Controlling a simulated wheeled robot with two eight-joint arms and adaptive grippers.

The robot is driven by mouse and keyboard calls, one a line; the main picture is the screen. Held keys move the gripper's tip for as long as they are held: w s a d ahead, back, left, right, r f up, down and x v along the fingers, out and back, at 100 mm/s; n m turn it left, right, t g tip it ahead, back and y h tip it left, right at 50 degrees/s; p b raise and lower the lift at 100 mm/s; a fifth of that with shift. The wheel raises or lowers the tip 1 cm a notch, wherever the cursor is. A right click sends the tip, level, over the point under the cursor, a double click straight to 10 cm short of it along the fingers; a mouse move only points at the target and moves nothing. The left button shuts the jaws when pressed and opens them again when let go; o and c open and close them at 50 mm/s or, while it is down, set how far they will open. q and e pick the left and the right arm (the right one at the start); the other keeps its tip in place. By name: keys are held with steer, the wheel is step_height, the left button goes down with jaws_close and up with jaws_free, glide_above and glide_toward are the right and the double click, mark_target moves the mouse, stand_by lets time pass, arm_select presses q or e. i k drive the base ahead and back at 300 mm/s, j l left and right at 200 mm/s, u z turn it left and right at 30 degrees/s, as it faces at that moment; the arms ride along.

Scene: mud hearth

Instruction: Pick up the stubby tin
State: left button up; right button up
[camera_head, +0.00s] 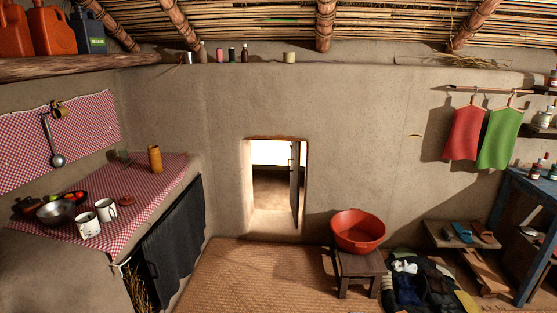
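A short, wide, pale cylinder that looks like a stubby tin (289,57) stands on the high wall ledge in the head view, right of the other small things there. It is small in the picture and I cannot read any label. A short grey metal container (188,58) stands at the left end of the same row and could also be a tin. Neither of my grippers shows in the view.
Several small bottles and cans (232,55) stand between them. At left, a checked-cloth counter (150,187) holds a yellow-brown cylinder (155,159), mugs (87,225) and a bowl (58,212). A red basin (358,230) sits on a stool (357,265). Clothes (420,285) lie on the floor; the woven mat (250,275) has free room.

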mark_target(288, 57)
steer(key=i, duration=2.3)
steer(key=j+u, duration=0.05)
steer(key=j, duration=0.1)
